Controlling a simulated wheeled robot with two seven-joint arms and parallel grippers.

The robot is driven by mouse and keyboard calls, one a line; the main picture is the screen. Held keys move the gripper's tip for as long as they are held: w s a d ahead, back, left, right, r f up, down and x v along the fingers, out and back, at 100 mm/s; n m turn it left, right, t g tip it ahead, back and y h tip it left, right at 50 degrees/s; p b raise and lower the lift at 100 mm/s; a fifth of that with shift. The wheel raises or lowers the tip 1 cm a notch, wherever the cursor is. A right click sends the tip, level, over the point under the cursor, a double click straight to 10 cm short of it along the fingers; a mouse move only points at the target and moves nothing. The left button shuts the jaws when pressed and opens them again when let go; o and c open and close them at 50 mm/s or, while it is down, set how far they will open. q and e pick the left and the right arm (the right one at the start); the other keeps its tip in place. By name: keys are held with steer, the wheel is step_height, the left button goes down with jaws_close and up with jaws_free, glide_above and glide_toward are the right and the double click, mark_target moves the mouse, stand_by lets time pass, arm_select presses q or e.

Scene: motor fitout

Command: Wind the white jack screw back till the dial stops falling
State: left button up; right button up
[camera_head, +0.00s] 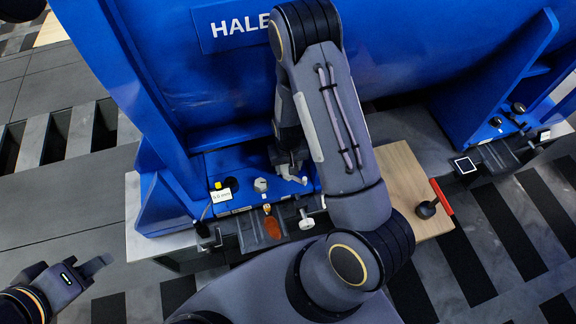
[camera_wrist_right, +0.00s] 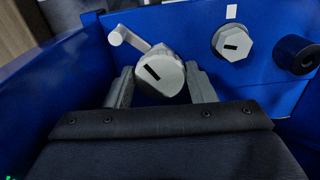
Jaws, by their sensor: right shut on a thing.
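The white jack screw (camera_wrist_right: 160,72) is a pale round head with a small crank arm on its upper left. In the right wrist view it sits between both fingertips of my right gripper (camera_wrist_right: 161,86), which is shut on it. In the head view my right gripper (camera_head: 289,165) is over the blue foot of the motor, and the white crank (camera_head: 291,176) shows just below it. A small white readout (camera_head: 221,195) with a yellow piece above it stands left of the screw; its figures are too small to read surely. My left gripper (camera_head: 92,266) is away at lower left, empty.
A pale hex bolt head (camera_wrist_right: 233,42) and a black cylinder (camera_wrist_right: 297,55) are right of the screw. The blue motor (camera_head: 400,50) rises behind. A wooden board (camera_head: 400,180) lies right of my right arm, with a red-edged block and black knob (camera_head: 427,209).

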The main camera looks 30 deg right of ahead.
steer(key=n+b, duration=0.1)
steer(key=n, duration=0.4)
steer(key=shift+d+n, duration=0.1)
steer(key=shift+n, duration=0.2)
stand_by(0.4)
steer(key=o, duration=1)
steer(key=shift+r+p, duration=1.05)
steer(key=shift+r, duration=2.9)
